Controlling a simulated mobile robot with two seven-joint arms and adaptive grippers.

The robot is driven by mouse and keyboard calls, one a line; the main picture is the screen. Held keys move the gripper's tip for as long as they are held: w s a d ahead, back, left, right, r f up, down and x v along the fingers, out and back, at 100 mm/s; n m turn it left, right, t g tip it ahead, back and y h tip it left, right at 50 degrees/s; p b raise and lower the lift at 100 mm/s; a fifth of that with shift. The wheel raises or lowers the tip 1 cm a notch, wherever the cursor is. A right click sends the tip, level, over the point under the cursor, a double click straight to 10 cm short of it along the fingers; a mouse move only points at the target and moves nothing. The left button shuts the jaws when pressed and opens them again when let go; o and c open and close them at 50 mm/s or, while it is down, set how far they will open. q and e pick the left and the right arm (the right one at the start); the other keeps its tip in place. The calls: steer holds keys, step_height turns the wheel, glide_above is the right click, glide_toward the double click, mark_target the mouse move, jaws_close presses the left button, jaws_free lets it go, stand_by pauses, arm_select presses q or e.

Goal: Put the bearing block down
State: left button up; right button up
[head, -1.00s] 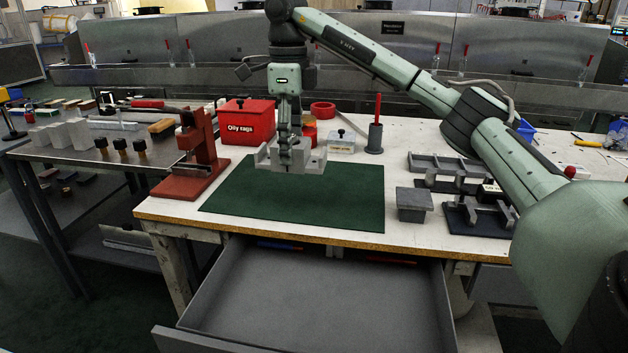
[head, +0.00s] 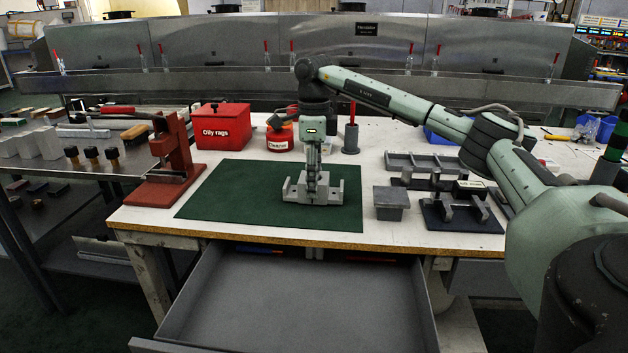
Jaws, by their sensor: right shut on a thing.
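The bearing block (head: 333,192), a light grey metal piece with raised ends, is at the right part of the green mat (head: 240,200) on the workbench. It looks level and at or very close to the mat's surface; I cannot tell for sure whether it touches. My right gripper (head: 318,186) points straight down and is shut on the block's middle, hiding part of it. My left gripper is not in view.
A red arbor press (head: 172,150) stands left of the mat. Behind are a red oily rags box (head: 222,126) and a red can (head: 280,138). A grey bin (head: 390,200) and a dark fixture (head: 465,215) stand right. An open drawer (head: 295,300) juts out in front. The mat's left half is clear.

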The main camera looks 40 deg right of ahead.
steer(key=shift+f, duration=0.1)
steer(key=shift+f, duration=0.1)
steer(key=o, duration=1.5)
steer(key=shift+f, duration=0.1)
steer(key=shift+o, duration=0.2)
step_height(320, 180, up, 11)
steer(key=shift+r+p, duration=0.1)
steer(key=shift+p, duration=0.35)
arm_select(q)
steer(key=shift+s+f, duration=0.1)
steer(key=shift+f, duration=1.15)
arm_select(e)
steer(key=shift+r, duration=0.55)
